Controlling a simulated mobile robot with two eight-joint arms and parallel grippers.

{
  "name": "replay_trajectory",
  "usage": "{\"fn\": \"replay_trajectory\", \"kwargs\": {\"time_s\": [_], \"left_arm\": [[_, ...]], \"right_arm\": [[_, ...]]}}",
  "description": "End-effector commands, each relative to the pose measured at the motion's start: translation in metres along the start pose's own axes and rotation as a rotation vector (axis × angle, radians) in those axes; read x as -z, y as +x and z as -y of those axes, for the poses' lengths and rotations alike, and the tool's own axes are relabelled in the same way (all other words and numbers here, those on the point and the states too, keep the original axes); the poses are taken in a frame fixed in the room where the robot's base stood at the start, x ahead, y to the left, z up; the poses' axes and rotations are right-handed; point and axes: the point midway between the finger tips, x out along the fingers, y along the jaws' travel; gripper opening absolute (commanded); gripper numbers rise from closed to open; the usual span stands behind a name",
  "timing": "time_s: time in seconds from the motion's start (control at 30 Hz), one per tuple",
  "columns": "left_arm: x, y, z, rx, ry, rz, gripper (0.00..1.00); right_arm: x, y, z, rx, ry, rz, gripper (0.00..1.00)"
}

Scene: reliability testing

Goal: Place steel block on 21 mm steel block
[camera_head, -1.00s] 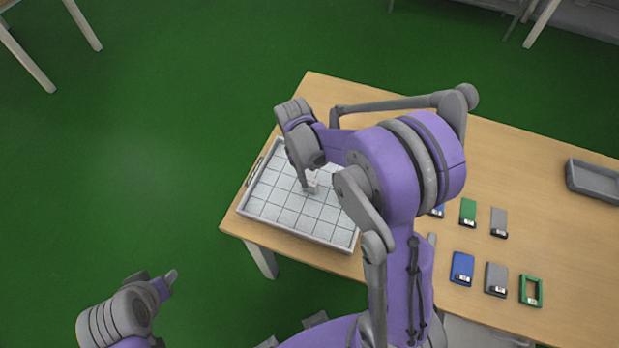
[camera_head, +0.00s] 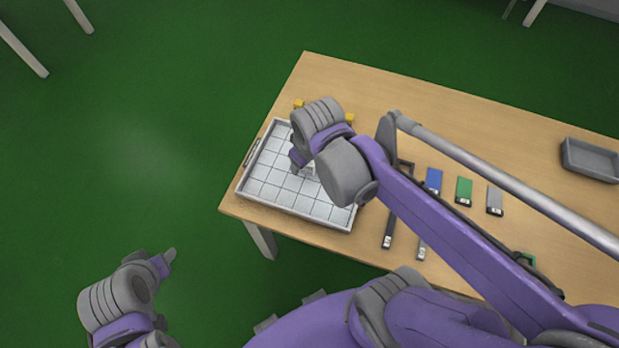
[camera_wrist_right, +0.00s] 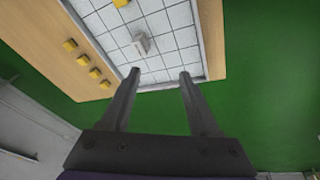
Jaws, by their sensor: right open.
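In the right wrist view a small pale grey steel block (camera_wrist_right: 141,44) sits on the white grid floor of the tray. I cannot tell whether it is one block or one on another. My right gripper (camera_wrist_right: 160,73) is open and empty, with the block beyond its fingertips and apart from them. In the head view the block (camera_head: 309,169) is partly hidden by my right wrist, which hangs over the tray (camera_head: 290,208). My left gripper (camera_head: 168,262) is off to the lower left, away from the table; its jaws are unclear.
Several yellow blocks (camera_wrist_right: 83,60) stand on the wooden table (camera_head: 420,120) beside the tray; another (camera_wrist_right: 121,3) shows at the picture's top. Blue (camera_head: 433,181), green (camera_head: 464,190) and grey (camera_head: 494,200) pieces lie to the right. A grey bin (camera_head: 590,160) stands at far right.

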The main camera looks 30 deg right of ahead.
Motion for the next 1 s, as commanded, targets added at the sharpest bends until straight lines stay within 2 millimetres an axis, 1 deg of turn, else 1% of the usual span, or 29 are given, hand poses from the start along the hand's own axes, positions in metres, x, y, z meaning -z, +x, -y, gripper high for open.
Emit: {"fn": "replay_trajectory", "kwargs": {"time_s": [0.03,0.1,0.2,0.3,0.43,0.93,1.0], "left_arm": [[0.000,0.000,0.000,0.000,0.000,0.000,0.50],[0.000,0.000,0.000,0.000,0.000,0.000,0.50],[0.000,0.000,0.000,0.000,0.000,0.000,0.50],[0.000,0.000,0.000,0.000,0.000,0.000,0.50],[0.000,0.000,0.000,0.000,0.000,0.000,0.50],[0.000,0.000,0.000,0.000,0.000,0.000,0.50],[0.000,0.000,0.000,0.000,0.000,0.000,0.50]], "right_arm": [[-0.013,-0.003,0.008,-0.002,0.048,-0.043,0.62],[-0.024,-0.005,0.015,-0.002,0.118,-0.103,0.62],[-0.036,-0.006,0.023,0.003,0.198,-0.167,0.62],[-0.043,-0.005,0.028,0.009,0.248,-0.209,0.62],[-0.045,-0.005,0.030,0.013,0.274,-0.229,0.62],[-0.045,-0.005,0.030,0.013,0.273,-0.228,0.62],[-0.045,-0.005,0.030,0.012,0.273,-0.228,0.50]]}}
